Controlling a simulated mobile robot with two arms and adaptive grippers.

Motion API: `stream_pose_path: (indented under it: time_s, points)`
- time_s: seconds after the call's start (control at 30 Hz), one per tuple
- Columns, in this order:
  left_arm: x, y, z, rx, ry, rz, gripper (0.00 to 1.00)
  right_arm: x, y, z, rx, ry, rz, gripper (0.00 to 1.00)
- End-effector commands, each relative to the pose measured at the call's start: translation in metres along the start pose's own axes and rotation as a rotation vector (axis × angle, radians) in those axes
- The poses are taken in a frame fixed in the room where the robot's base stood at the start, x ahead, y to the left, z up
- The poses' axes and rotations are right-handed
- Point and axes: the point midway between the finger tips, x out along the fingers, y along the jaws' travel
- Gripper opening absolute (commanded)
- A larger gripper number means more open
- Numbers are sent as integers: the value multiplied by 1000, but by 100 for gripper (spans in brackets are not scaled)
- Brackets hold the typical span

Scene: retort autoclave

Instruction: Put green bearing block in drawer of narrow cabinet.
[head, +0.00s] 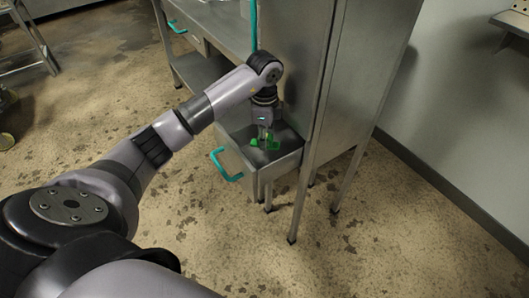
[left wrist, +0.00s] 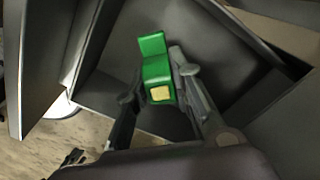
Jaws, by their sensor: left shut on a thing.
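The narrow cabinet (head: 345,75) is a tall grey metal unit on legs. Its drawer (head: 284,161) is pulled open and has a teal handle (head: 226,167). My left gripper (head: 265,140) points down into the open drawer. In the left wrist view the left gripper (left wrist: 162,95) has its two fingers on either side of the green bearing block (left wrist: 153,60), shut on it. The block also shows in the head view (head: 272,145), low inside the drawer. Whether it touches the drawer floor I cannot tell. My right gripper is not in view.
A metal bench with another teal-handled drawer (head: 187,35) and a lower shelf (head: 203,72) stands left of the cabinet. A wall runs along the right. The stained floor (head: 215,240) in front is clear.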

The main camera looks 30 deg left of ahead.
Motion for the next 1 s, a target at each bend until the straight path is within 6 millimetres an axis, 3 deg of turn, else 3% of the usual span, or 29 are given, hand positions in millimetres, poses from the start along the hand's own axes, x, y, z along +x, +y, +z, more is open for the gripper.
stream_pose_path:
  time_s: [0.43,0.83,0.87,1.0]
  points:
    - [52,0,0,0,0,-1,0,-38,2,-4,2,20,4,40]
    - [57,0,0,0,0,-1,0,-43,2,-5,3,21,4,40]
    - [58,0,0,0,0,-1,22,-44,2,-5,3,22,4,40]
    - [57,0,0,0,0,-1,31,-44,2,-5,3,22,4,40]
